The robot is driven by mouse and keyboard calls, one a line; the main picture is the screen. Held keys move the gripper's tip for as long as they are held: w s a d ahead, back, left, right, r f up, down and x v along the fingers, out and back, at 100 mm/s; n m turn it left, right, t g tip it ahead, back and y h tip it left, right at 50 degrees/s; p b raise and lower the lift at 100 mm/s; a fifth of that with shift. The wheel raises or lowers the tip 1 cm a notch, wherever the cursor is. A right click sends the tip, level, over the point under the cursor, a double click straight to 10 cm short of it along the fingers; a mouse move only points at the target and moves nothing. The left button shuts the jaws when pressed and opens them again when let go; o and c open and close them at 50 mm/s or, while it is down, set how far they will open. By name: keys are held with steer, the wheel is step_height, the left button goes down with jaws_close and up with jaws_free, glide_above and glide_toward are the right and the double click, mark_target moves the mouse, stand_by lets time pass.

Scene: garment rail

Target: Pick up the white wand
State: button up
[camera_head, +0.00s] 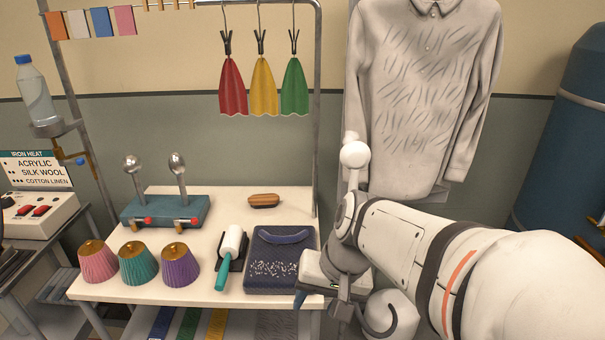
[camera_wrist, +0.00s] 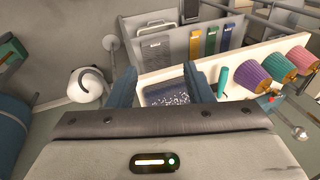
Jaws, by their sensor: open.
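A white, round-headed piece on a stem (camera_head: 355,153) stands upright in front of the grey shirt's left edge in the head view. It looks like the white wand, but my arm hides its lower part and I cannot be sure. My gripper (camera_head: 322,298) is low, below it, at the table's front right corner beside the dark blue pad. In the wrist view my gripper (camera_wrist: 161,85) has its two blue-grey fingers wide apart with nothing between them held. A white rounded body with a dark curved hose (camera_head: 395,312) is on the floor right of the gripper.
The pale table (camera_head: 215,290) bears a white roller with a teal handle (camera_head: 231,243), a dark blue pad (camera_head: 275,262), a brush (camera_head: 264,200), a teal stand (camera_head: 165,210) and coloured cups (camera_head: 138,262). The grey shirt (camera_head: 425,90) hangs behind my arm. A blue tank (camera_head: 580,120) stands right.

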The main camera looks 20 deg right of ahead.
mark_target(356, 187)
steer(key=w+m+t+y+b, duration=0.2)
steer(key=w+m+t+y, duration=0.4)
steer(key=w+m, duration=0.85)
steer(key=w+d+m+t+h, duration=0.1)
steer(key=w+d+m+t, duration=0.2)
steer(key=d, duration=0.4)
steer(key=w+d+m+t+h+b, duration=0.1)
steer(key=w+d+m+t+h, duration=0.1)
steer(key=w+d+m, duration=0.3)
steer(key=w+d+m+t+h, duration=0.1)
steer(key=w+d+m+t, duration=0.2)
steer(key=d+m, duration=0.4)
steer(key=shift+w+d+t+h, duration=0.2)
steer(key=shift+d+t, duration=0.2)
steer(key=shift+d, duration=0.45)
steer(key=shift+w+d+t+h, duration=0.2)
steer(key=shift+d+t, duration=0.2)
steer(key=shift+d, duration=0.4)
steer(key=shift+w, duration=0.35)
steer(key=p+x, duration=0.2)
steer(key=x, duration=0.4)
steer(key=shift+w+d, duration=0.1)
steer(key=shift+w, duration=0.3)
steer(key=shift+c, duration=0.4)
jaws_close()
